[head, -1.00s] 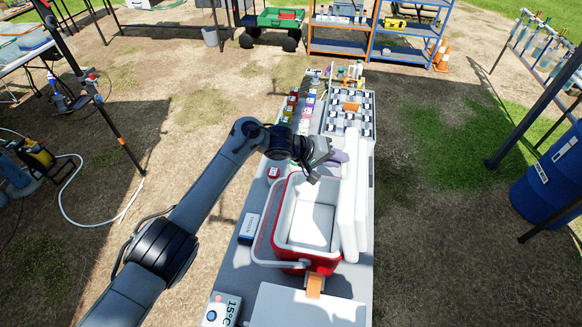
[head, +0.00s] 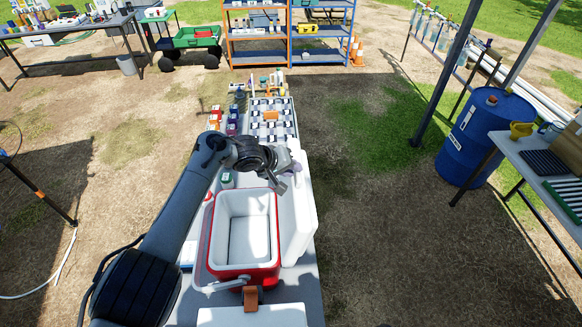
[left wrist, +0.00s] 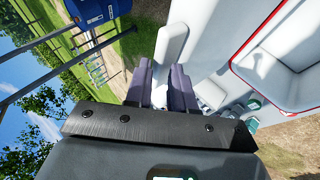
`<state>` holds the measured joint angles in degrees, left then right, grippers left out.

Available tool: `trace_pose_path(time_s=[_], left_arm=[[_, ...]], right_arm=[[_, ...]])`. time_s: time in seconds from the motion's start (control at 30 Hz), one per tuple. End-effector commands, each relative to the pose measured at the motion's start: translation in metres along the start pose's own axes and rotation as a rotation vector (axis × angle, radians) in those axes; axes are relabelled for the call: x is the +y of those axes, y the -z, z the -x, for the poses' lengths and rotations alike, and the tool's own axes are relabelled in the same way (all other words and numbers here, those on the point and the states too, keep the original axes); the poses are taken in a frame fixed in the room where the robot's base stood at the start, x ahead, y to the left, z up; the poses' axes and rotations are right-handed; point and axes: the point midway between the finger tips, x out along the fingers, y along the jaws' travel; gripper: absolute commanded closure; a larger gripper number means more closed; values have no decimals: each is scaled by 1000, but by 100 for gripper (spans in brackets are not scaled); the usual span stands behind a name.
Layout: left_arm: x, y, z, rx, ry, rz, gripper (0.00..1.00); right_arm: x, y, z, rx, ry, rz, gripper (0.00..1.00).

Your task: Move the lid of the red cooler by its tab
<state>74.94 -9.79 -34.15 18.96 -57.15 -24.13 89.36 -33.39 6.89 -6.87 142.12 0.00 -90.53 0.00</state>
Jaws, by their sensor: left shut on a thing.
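The red cooler (head: 262,275) stands open on the table, its white inside empty. Its white lid (head: 301,215) stands on edge along the cooler's right side. My left gripper (head: 293,168) is at the far end of the lid, beyond the cooler's far right corner. In the left wrist view, the purple-grey fingers (left wrist: 170,88) are shut on a pale tab (left wrist: 172,42). The cooler's red-edged rim (left wrist: 236,68) shows there at the right. The fingers hide where they grip the tab. My right gripper is not in view.
A white-topped box (head: 255,316) stands in front. Open ground lies right of the table, with a blue barrel (head: 483,135) farther off.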

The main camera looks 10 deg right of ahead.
Motion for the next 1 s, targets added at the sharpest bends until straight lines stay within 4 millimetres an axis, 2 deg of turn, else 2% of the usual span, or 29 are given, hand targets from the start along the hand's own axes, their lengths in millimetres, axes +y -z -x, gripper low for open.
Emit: trace_pose_path(time_s=[0.2, 0.23, 0.3, 0.33, 0.73, 1.0], left_arm=[[-3, -1, -1, -2, 3, 2, 100], [-3, -1, -1, -2, 3, 2, 72], [-3, -1, -1, -2, 3, 2, 61], [-3, -1, -1, -2, 3, 2, 60], [-1, 0, 2, 0, 1, 2, 60], [-1, 2, 18, 1, -2, 2, 60]], right_arm=[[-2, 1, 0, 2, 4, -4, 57], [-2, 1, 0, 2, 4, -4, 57], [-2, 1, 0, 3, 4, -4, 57], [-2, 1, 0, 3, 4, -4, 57], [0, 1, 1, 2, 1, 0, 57], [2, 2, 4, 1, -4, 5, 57]])
